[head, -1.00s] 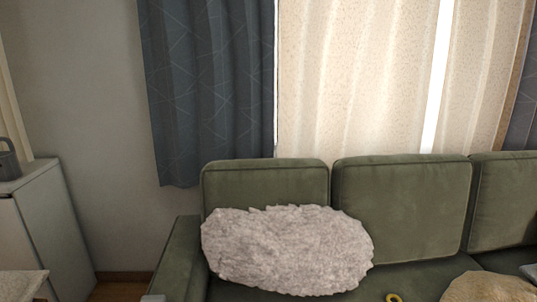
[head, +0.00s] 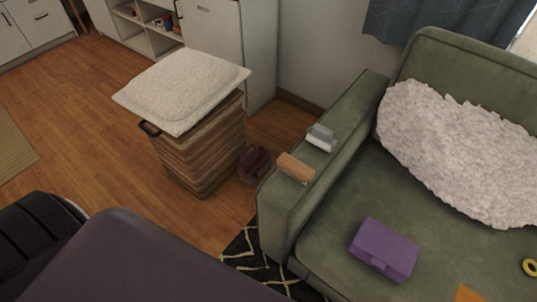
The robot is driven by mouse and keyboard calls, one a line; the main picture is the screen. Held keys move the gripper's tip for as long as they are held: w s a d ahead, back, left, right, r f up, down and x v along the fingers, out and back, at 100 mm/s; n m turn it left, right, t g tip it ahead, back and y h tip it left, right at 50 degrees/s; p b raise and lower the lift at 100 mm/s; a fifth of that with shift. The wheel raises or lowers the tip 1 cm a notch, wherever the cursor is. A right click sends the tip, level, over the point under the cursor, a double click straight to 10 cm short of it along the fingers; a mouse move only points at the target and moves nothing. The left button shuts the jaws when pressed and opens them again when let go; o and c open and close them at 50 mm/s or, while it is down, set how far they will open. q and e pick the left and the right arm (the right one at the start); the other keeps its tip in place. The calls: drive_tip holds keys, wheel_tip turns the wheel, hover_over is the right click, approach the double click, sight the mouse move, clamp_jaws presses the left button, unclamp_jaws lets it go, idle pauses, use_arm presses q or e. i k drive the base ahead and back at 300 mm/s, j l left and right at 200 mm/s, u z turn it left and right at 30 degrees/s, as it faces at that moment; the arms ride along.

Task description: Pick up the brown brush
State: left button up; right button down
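A brown brush (head: 296,168) lies on the flat top of the green sofa's left armrest, near its front end. Its top is orange-brown, with a paler side below. A similar grey and white item (head: 321,137) lies just behind it on the same armrest, a small gap apart. Neither of my grippers shows in the head view, so their state is hidden.
A woven hamper (head: 203,150) with a white cushion (head: 185,90) on top stands left of the armrest. A dark red object (head: 253,165) sits on the floor between them. A purple box (head: 384,249) and fluffy pillow (head: 455,150) lie on the sofa (head: 345,200). Dark shapes fill the lower left.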

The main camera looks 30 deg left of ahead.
sight(302, 172)
drive_tip(key=u, duration=0.55)
drive_tip(key=z, duration=1.7)
drive_tip(key=u, duration=1.7)
drive_tip(key=i+j, duration=0.2)
drive_tip(key=j, duration=0.15)
drive_tip(key=i+j, duration=0.2)
drive_tip(key=j, duration=0.15)
drive_tip(key=i+j, duration=0.15)
drive_tip(key=j, duration=0.2)
drive_tip(key=i+j+z, duration=0.15)
drive_tip(key=z, duration=0.25)
drive_tip(key=j+z, duration=0.45)
drive_tip(key=i+j+z, duration=0.1)
drive_tip(key=z, duration=0.3)
drive_tip(key=j, duration=0.1)
